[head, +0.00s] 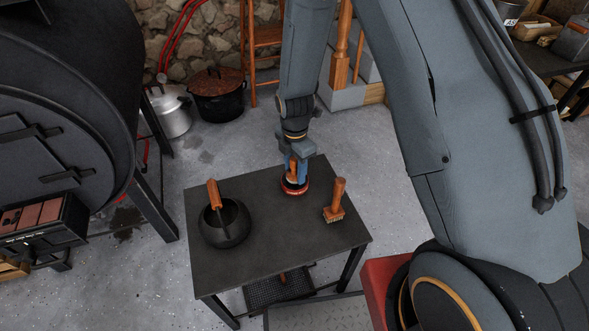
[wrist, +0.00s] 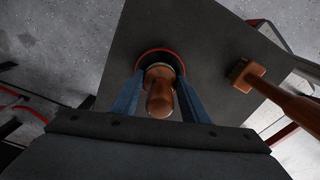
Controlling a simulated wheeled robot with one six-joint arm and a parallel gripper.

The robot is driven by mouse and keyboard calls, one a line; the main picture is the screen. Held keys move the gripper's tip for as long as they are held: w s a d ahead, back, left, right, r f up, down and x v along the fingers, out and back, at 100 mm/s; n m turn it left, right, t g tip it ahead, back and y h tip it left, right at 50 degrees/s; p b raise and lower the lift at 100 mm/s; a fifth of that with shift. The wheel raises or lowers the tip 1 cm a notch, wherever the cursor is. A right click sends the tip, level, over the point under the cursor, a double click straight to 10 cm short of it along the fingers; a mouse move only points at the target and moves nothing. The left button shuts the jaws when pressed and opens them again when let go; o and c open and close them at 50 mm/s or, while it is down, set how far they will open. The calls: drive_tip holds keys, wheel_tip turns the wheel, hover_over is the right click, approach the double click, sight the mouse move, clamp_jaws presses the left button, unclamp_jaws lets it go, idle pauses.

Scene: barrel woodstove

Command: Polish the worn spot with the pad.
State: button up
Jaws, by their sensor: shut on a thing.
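The pad (head: 294,189) is a round black disc with a red-orange rim and a wooden knob. It is at the far side of the small dark table (head: 265,250). My gripper (head: 296,170) points down over it, with its blue fingers shut on the wooden knob. In the wrist view the pad (wrist: 176,56) shows beyond the knob, between the fingers (wrist: 157,92). The pad is at or just above the tabletop; I cannot tell if it touches. I see no distinct worn spot; any mark under the pad is hidden.
A wooden-handled brush (head: 337,201) stands right of the pad; it also shows in the wrist view (wrist: 285,95). A dark round pot (head: 227,223) with a wooden handle in it stands at the left. The barrel stove (head: 60,110) is farther left. The table's front middle is clear.

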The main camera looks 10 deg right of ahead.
drive_tip(key=shift+f, duration=0.45)
idle(1.3)
drive_tip(key=shift+r+p, duration=2.4)
drive_tip(key=shift+r, duration=1.15)
